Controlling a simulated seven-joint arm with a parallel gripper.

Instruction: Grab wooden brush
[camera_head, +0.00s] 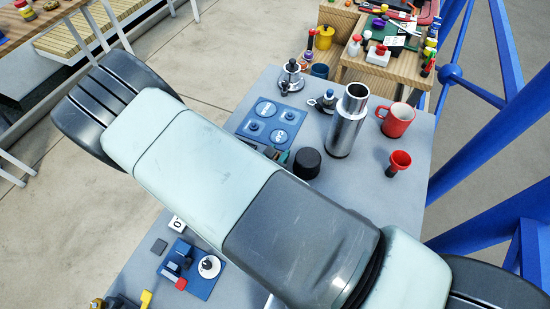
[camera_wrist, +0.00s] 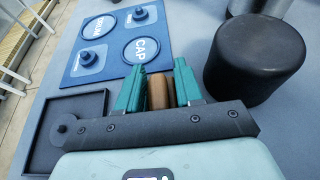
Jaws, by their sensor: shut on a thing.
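A brown wooden piece (camera_wrist: 159,92), which looks like the wooden brush, stands between the two teal fingers of my gripper (camera_wrist: 158,84) in the wrist view. The fingers are shut on it from left and right. Only a short stretch of the wood shows; the rest is hidden by the gripper, so I cannot see any bristles. In the head view my arm hides most of the gripper, and the brush cannot be made out there.
A black cylinder (camera_wrist: 255,58) stands close to the right of my gripper. A blue board (camera_wrist: 115,42) with labelled round spots lies ahead to the left, and a dark square tray (camera_wrist: 48,125) lies left. A steel flask (camera_head: 347,122), red mug (camera_head: 397,120) and red funnel (camera_head: 400,160) stand beyond.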

